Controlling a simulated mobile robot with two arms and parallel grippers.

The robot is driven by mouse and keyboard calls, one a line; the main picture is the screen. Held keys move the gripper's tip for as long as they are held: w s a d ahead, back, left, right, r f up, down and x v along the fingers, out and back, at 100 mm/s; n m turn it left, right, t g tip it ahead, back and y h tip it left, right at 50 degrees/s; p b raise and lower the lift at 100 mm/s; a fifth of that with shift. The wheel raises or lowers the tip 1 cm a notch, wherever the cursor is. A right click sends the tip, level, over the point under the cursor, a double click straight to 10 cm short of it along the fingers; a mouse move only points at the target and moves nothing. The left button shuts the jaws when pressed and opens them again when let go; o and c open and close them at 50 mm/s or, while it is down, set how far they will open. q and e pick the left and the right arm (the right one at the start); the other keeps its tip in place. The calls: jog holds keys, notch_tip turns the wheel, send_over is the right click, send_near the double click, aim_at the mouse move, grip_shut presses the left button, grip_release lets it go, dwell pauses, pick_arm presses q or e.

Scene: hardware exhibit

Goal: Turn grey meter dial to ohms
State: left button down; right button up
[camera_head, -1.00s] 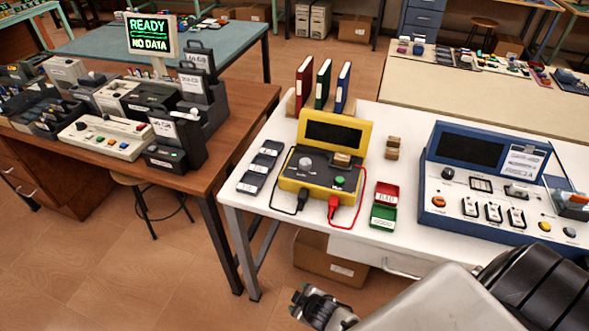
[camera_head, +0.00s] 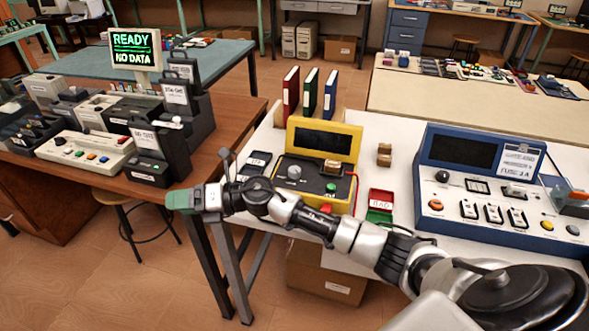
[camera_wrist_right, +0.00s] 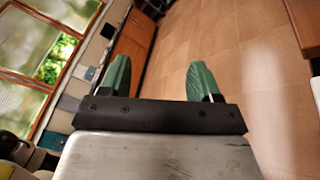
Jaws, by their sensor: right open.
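The yellow meter (camera_head: 345,140) stands on the white table, with a dark screen on its raised back. Its grey round dial (camera_head: 294,171) is at the left of the dark front panel; the dial's markings are too small to read. My right gripper (camera_head: 174,200) is left of the meter, past the white table's left edge, apart from the dial. In the right wrist view it is open and empty, its green fingers (camera_wrist_right: 160,64) spread over floor and furniture. My right forearm crosses in front of the meter and hides its lower front. My left gripper is not in view.
The blue console (camera_head: 490,185) stands right of the meter. Red and green trays (camera_head: 381,197) lie between them. Dark modules (camera_head: 257,162) lie left of the meter, binders (camera_head: 310,92) behind it. A brown table (camera_head: 210,158) with devices stands at left, across a gap.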

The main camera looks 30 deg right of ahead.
jog(key=w+d+f+n+g+h, duration=0.1)
jog(key=w+d+n+g+h, duration=0.1)
jog(key=d+n+g+h, duration=0.3)
notch_tip(320, 180, up, 6)
jog(key=f+n+g+h, duration=0.15)
jog(key=g+h, duration=0.25)
jog(key=h, duration=0.6)
send_over(295, 169)
jog(key=r, duration=0.1)
jog(key=shift+n, duration=0.25)
notch_tip(295, 169, down, 10)
jog(key=shift+f, duration=0.15)
jog(key=c, duration=0.9)
